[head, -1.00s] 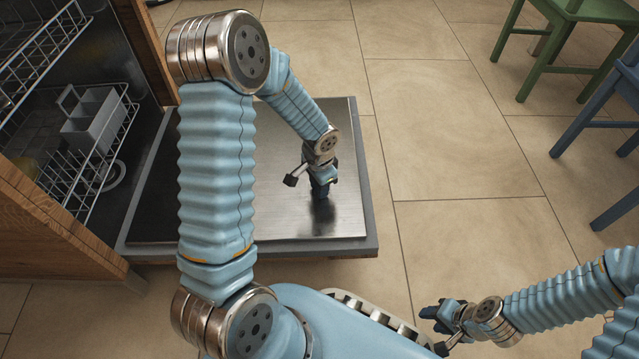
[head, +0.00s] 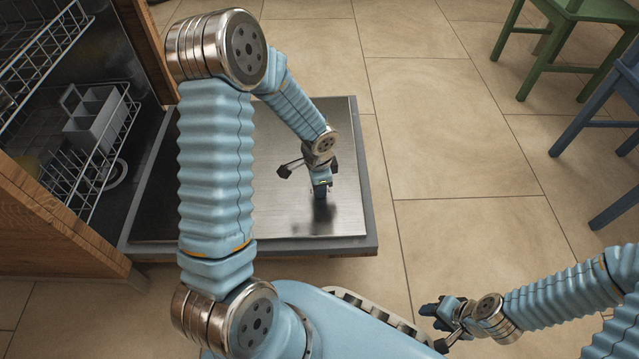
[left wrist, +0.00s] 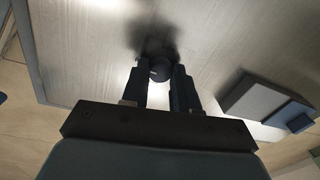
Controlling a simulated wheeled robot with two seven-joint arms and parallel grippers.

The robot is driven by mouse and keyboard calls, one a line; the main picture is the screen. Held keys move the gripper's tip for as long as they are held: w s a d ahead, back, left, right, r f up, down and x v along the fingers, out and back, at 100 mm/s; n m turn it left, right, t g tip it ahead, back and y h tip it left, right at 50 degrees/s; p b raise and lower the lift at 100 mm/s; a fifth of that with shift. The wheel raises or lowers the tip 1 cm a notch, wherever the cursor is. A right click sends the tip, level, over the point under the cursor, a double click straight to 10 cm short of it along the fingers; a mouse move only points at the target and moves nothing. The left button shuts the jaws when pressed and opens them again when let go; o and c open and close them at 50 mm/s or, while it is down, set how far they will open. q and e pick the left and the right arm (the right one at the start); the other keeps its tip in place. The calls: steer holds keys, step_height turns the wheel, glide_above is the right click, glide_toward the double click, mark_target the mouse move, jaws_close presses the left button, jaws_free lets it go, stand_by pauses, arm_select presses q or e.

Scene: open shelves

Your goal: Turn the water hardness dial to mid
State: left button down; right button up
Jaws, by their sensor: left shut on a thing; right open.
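In the left wrist view a round dark dial (left wrist: 158,68) with a light mark near its edge sits on the steel inner face of the open dishwasher door (head: 285,222). My left gripper (left wrist: 160,84) is shut on the dial, one finger on each side. In the head view my left gripper (head: 321,190) points down at the door panel, and its hand hides the dial there. My right gripper (head: 437,314) is open and empty at the lower right, above the floor.
The dishwasher's racks, with a grey cutlery basket (head: 96,118), are at the left. A wooden cabinet side (head: 50,225) is in front of them. A green chair (head: 560,40) and a blue chair (head: 605,110) stand at the right. Tiled floor between is clear.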

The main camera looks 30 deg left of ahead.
arm_select(q)
steer(key=c, duration=1.1)
jaws_free()
steer(key=shift+c, duration=0.2)
step_height(320, 180, up, 14)
steer(key=s+p, duration=0.1)
steer(key=p, duration=0.3)
steer(key=shift+d+f, duration=0.2)
steer(key=s+d+f+n+h+p, duration=0.1)
steer(key=s+d+f+n+p, duration=0.1)
steer(key=d, duration=0.2)
steer(key=s+d+f+n+h+p, duration=0.1)
steer(key=s+d+f+n+p, duration=0.1)
steer(key=d+f, duration=0.1)
steer(key=s+d+f+n+h+p, duration=0.2)
steer(key=s+d+p, duration=0.1)
steer(key=d, duration=0.2)
steer(key=shift+d+f, duration=0.15)
steer(key=shift+d, duration=0.15)
steer(key=s+d+f+n+p, duration=0.2)
steer(key=s+d+f+n, duration=0.1)
steer(key=s+n, duration=0.2)
steer(key=shift+s+d+f, duration=0.2)
steer(key=shift+s+f, duration=0.05)
steer(key=shift+s, duration=0.5)
